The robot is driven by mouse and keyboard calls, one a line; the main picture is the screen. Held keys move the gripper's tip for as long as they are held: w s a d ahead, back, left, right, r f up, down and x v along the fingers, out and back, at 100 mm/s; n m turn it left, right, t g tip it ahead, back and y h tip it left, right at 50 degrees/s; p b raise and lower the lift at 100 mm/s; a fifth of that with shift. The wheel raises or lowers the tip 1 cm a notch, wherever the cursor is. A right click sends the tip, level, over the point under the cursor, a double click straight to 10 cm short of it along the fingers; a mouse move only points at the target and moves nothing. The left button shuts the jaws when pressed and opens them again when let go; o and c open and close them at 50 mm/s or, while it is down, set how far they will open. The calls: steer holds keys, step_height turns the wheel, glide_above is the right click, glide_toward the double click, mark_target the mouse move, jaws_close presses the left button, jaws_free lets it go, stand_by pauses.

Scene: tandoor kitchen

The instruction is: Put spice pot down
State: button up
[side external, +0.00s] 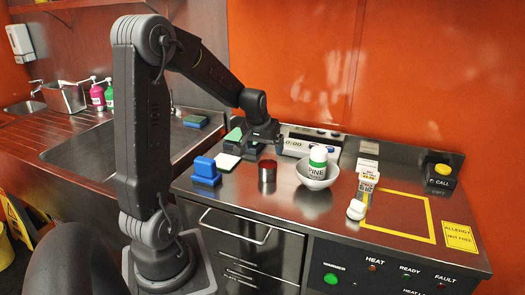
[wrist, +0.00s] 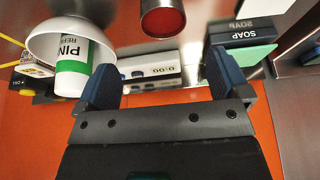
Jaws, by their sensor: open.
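The spice pot (side external: 267,173) looks like the small steel cylinder with a dark red top, standing upright on the steel counter. In the wrist view the pot (wrist: 163,20) is at the top edge, partly cut off, beyond my fingertips. My gripper (side external: 264,138) is above the counter, behind the pot in the side view. In the wrist view my gripper (wrist: 160,72) has its two blue fingers wide apart with nothing held between them. The pot appears apart from both fingers.
Right of the pot is a white bowl (side external: 312,183) holding a green-and-white container (side external: 318,158). A digital display unit (side external: 297,145) stands behind. A yellow-outlined area (side external: 400,217) is empty at right.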

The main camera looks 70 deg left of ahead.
steer(key=s+d+r+m, duration=0.1)
steer(key=d+r, duration=0.2)
steer(key=d, duration=0.3)
steer(key=s+d+r+m+t+h, duration=0.1)
steer(key=d+r+m, duration=0.1)
steer(key=d, duration=0.3)
steer(key=s+d+r+m, duration=0.1)
steer(key=d+r, duration=0.2)
steer(key=d, duration=0.3)
steer(key=s+d+r+m+t+h, duration=0.1)
steer(key=s+d+m, duration=0.3)
steer(key=s+d, duration=0.5)
steer(key=shift+s+d+r+m+h, duration=0.2)
steer(key=shift+s+d+m+h, duration=0.3)
steer(key=shift+d, duration=0.6)
